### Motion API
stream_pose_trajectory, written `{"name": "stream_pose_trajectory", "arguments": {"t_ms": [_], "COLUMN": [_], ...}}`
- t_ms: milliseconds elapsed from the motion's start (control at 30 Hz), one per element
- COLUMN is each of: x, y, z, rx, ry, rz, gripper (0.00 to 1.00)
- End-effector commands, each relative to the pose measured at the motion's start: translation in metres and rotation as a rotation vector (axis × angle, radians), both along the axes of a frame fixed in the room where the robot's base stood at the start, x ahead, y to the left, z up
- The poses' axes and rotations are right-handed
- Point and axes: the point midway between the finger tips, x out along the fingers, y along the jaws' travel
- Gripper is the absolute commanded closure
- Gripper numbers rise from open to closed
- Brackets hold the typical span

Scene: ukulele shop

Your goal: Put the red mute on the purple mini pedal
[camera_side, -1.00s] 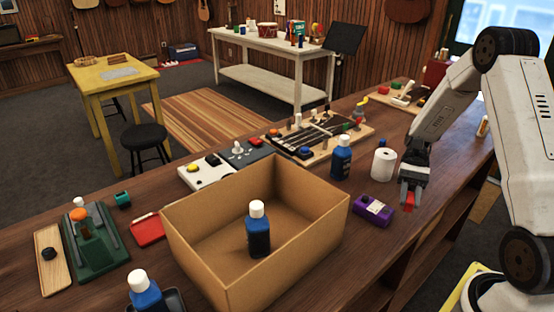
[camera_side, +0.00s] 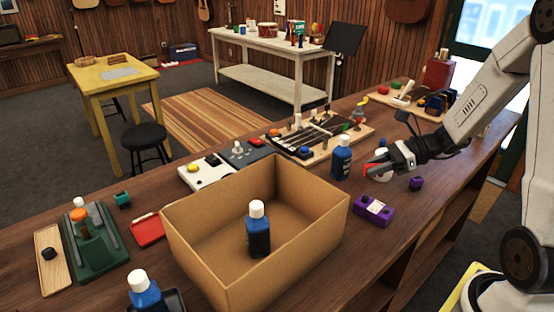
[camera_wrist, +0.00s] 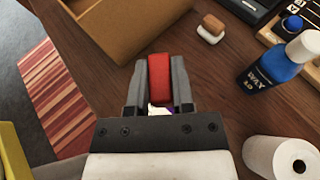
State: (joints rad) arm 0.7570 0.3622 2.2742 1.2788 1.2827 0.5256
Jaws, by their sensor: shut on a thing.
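My gripper (camera_side: 374,171) is shut on the red mute (camera_wrist: 160,78), which lies between the two fingers in the wrist view. In the side view it is held above the counter, pointing left, in front of the white roll. The purple mini pedal (camera_side: 373,211) lies on the counter below the gripper and right of the cardboard box. In the wrist view only a sliver of purple shows below the mute, mostly hidden by the gripper.
An open cardboard box (camera_side: 196,257) with a blue bottle (camera_side: 258,235) inside stands left of the pedal. Another blue bottle (camera_side: 342,158) and a white roll (camera_wrist: 280,157) stand close to the gripper. A small purple object (camera_side: 416,184) lies right of the pedal.

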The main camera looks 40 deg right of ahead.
Motion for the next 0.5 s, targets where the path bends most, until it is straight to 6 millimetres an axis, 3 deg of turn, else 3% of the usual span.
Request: {"name": "stream_pose_trajectory", "arguments": {"t_ms": [200,500], "x": [0.0087,0.0106], "y": [-0.0039,-0.0053], "z": [0.0094,0.0096], "rx": [0.0,0.001], "ry": [0.0,0.001], "rz": [-0.118,-0.143], "gripper": [1.0,1.0]}}
